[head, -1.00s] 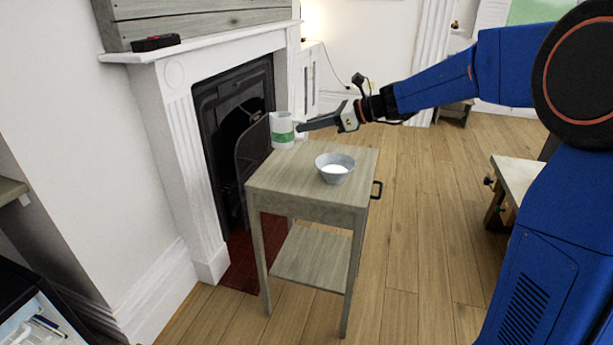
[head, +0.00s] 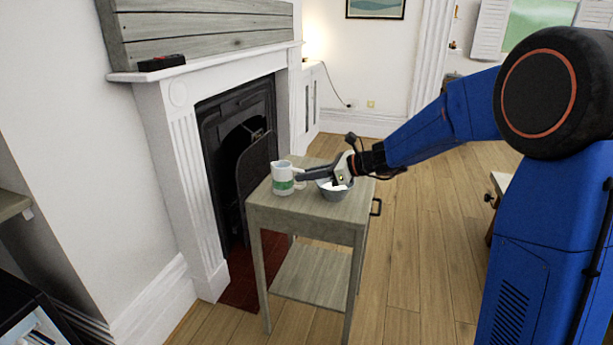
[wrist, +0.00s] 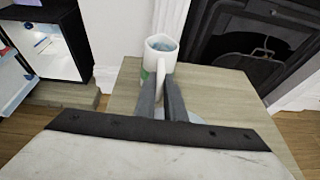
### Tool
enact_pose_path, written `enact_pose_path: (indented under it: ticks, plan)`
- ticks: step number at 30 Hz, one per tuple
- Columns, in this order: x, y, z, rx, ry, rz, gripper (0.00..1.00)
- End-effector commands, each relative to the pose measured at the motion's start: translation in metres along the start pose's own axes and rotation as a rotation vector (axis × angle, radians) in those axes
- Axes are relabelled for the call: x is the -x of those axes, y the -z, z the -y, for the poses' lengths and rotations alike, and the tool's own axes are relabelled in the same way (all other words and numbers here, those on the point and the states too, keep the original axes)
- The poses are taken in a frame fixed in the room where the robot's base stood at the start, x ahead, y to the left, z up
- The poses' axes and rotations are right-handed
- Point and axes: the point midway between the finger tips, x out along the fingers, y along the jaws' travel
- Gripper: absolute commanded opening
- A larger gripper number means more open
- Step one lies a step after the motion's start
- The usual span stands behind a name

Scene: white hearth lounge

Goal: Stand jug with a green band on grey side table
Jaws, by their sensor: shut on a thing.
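The white jug with a green band (head: 283,180) is upright at the left part of the grey side table's top (head: 262,205). My gripper (head: 304,175) reaches in from the right and is shut on the jug's handle side. In the wrist view, the two fingers (wrist: 162,98) close on the handle, and the jug (wrist: 160,58) stands beyond them over the tabletop. The jug's base looks at or very near the table surface; I cannot tell whether it bears its weight there.
A grey bowl with white contents (head: 333,192) stands on the tabletop right of the jug, partly under my gripper. A white fireplace (head: 192,180) with a dark fire screen (head: 256,175) is close on the left. The tabletop's front is clear.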

Motion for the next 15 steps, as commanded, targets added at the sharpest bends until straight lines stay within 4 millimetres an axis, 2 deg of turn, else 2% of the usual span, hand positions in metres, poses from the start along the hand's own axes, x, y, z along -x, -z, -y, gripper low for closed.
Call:
enact_pose_path:
  ticks: [11,12,13,15]
  plan:
    - [-0.0015,0.0033,0.0000,0.002,0.000,0.001,0.00]
    - [-0.0013,0.0030,0.0000,0.002,0.000,0.000,0.19]
    - [-0.0013,0.0030,0.0000,0.002,0.000,0.000,0.26]
    - [-0.0013,0.0029,0.0000,0.002,0.000,0.000,0.28]
